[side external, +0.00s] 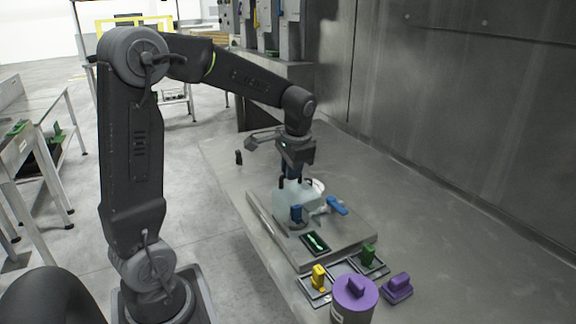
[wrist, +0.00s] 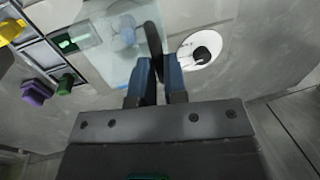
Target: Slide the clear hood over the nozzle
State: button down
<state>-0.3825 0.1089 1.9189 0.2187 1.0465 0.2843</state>
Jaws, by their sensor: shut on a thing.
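The clear hood (side external: 285,205) is a pale see-through box with a dark handle on top, above the raised grey plate (side external: 262,222). My gripper (side external: 291,178) is over it with blue fingers shut on the handle. In the wrist view the fingers (wrist: 160,80) close on the dark handle bar, and the hood (wrist: 112,62) spreads out to the left. A blue part (side external: 297,213) shows at the hood's front, and a pale blue shape (wrist: 125,32) shows through it in the wrist view. I cannot tell for certain which part is the nozzle, nor whether the hood touches the plate.
A white disc with a black centre (wrist: 200,50) lies beside the hood. A blue handle (side external: 337,205) is to its right. A small dark panel (side external: 315,243), yellow (side external: 319,277) and green (side external: 368,254) pieces and purple-topped items (side external: 354,292) stand in front. The table's right side is clear.

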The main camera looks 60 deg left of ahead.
aim_at(298, 193)
jog(key=shift+d, duration=0.25)
jog(key=c, duration=1.2)
grip_release()
jog(key=shift+o, duration=0.2)
jog(key=shift+r, duration=0.1)
jog(key=v, duration=1.3)
jog(key=shift+r, duration=0.4)
jog(key=s+d+f+t+h, duration=0.2)
jog(key=s+d+f+t, duration=0.3)
jog(key=s+d, duration=0.9)
notch_tip(298, 193, down, 4)
jog(key=shift+s+r+t, duration=0.2)
jog(key=shift+s+t, duration=0.1)
jog(key=shift+s, duration=0.05)
